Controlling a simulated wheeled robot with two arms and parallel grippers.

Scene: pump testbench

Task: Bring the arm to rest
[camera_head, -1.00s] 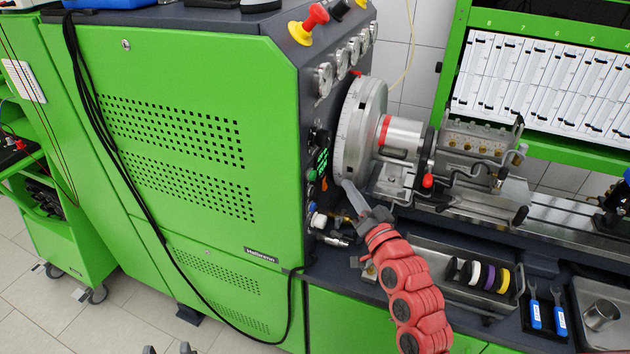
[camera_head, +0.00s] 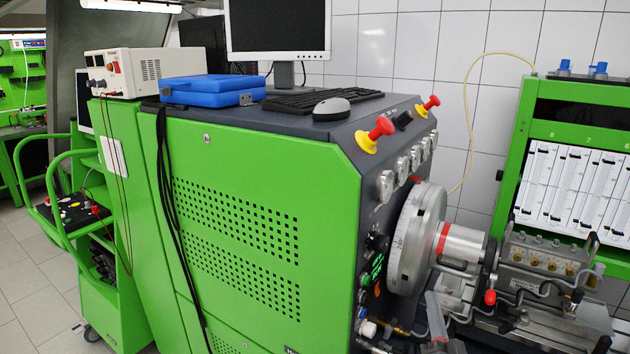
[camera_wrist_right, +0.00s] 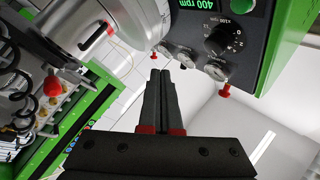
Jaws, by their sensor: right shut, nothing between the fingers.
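My right gripper (camera_head: 434,312) shows at the bottom edge of the head view, in front of the lower part of the bench's large round metal disc (camera_head: 414,238). In the right wrist view the two black fingers (camera_wrist_right: 160,76) with red bases lie together, shut and empty. They point towards the panel with the dial (camera_wrist_right: 228,38), apart from it as far as I can tell. My left gripper is not in view.
The green test bench cabinet (camera_head: 255,215) fills the middle. On top are a monitor (camera_head: 278,28), a keyboard (camera_head: 322,99), a mouse (camera_head: 331,109) and a blue case (camera_head: 212,91). Red-yellow knobs (camera_head: 376,133) stick out at its edge. A metal pump block (camera_head: 540,262) stands at right.

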